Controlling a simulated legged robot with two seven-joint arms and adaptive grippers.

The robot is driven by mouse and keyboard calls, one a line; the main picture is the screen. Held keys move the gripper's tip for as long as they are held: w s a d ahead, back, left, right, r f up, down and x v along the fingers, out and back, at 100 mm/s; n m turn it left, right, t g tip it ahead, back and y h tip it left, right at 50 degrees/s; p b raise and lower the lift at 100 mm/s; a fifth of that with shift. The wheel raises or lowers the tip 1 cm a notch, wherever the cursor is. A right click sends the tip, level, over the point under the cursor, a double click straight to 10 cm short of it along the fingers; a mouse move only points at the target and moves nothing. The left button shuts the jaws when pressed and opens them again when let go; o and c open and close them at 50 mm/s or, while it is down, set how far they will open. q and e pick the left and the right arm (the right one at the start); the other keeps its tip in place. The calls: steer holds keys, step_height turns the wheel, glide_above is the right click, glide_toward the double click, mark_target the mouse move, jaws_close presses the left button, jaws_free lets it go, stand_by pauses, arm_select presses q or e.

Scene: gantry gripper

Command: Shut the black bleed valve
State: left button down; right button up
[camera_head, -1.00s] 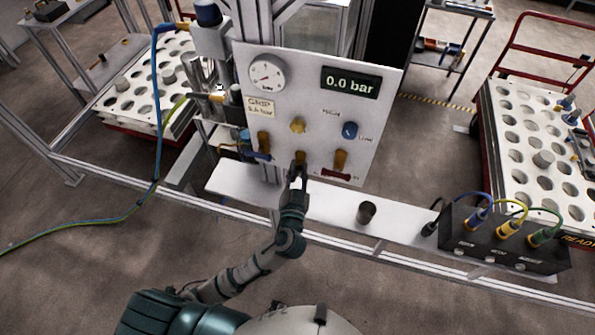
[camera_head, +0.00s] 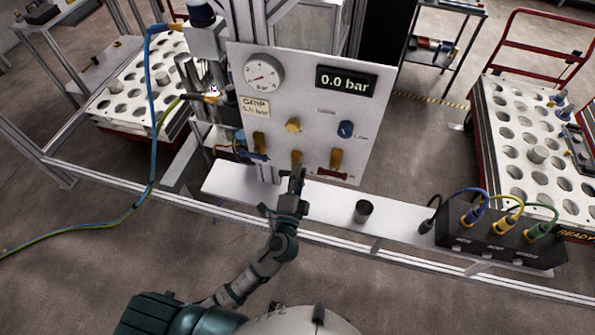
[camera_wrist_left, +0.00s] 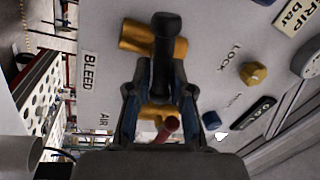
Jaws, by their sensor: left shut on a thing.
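The white panel (camera_head: 262,115) carries a row of three brass valves. The middle one is the bleed valve (camera_head: 296,157), just above my left gripper (camera_head: 297,174). In the left wrist view its black lever (camera_wrist_left: 164,55) runs across the brass body (camera_wrist_left: 138,38), beside the BLEED label (camera_wrist_left: 88,71). There my left gripper (camera_wrist_left: 160,108) is shut on the lever's near end, with a finger on each side. The gripper covers part of the lever in the head view. My right gripper is not in view.
Beside the bleed valve are a blue-handled valve (camera_head: 258,143) and a red-handled valve (camera_head: 335,160). The white shelf (camera_head: 325,199) below holds a small cup (camera_head: 362,211). A black box with cables (camera_head: 500,240) stands at the right.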

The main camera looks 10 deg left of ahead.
arm_select(q)
steer(key=m, duration=0.1)
steer(key=m+h, duration=0.1)
steer(key=m, duration=0.2)
steer(key=shift+d+f+h+p, duration=0.1)
steer(key=shift+f+h+p, duration=0.2)
steer(key=shift+p, duration=0.1)
steer(key=shift+m, duration=0.3)
steer(key=shift+f, duration=0.2)
steer(key=c, duration=1.1)
jaws_free()
steer(key=shift+c, duration=0.2)
steer(key=s+f, duration=0.2)
steer(key=s, duration=0.9)
steer(key=shift+s+f, duration=0.2)
steer(key=shift+s, duration=0.2)
